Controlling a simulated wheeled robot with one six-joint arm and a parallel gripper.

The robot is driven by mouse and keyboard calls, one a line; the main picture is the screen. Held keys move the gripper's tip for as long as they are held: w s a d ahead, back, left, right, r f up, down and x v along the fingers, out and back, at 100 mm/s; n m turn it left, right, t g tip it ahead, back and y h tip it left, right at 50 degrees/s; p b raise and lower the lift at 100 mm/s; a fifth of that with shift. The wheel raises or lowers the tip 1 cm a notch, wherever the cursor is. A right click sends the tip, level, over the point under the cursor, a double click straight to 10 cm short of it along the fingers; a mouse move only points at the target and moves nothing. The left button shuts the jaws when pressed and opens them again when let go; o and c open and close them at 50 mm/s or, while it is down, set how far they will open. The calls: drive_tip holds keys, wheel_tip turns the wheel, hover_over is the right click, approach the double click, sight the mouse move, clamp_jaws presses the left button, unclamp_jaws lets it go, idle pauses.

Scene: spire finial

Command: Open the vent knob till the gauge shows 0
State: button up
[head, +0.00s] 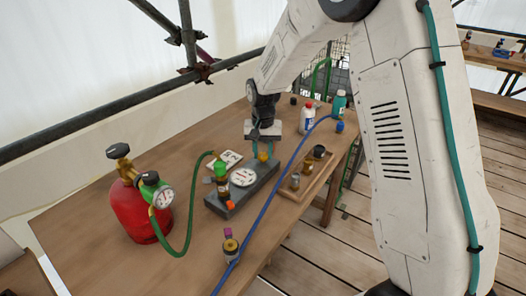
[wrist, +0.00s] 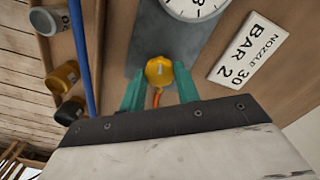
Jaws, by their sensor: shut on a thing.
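My gripper (head: 263,148) points down at the far end of a grey block (head: 262,187) on the wooden table. Its teal fingers are closed on either side of a yellow knob (head: 263,157); the wrist view shows the yellow knob (wrist: 159,72) between the fingertips (wrist: 159,88). A round white gauge (head: 243,177) sits on the block beside the knob. It is cut off at the top of the wrist view (wrist: 196,6), and its reading is too small to tell.
A red cylinder (head: 140,212) with its own gauge (head: 163,197) stands left, joined to a green hose (head: 190,215). A blue hose (head: 262,225) crosses right of the block. A tray (head: 312,183) holds small parts. A card (wrist: 246,47) lies beside the block. Bottles (head: 307,118) stand behind.

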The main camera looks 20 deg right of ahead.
sight(263, 154)
drive_tip(key=n, duration=0.4)
drive_tip(key=shift+n, duration=2.2)
drive_tip(key=o, duration=1)
drive_tip(key=shift+c, duration=0.2)
wheel_tip(263, 154, up, 8)
drive_tip(key=shift+f, duration=0.1)
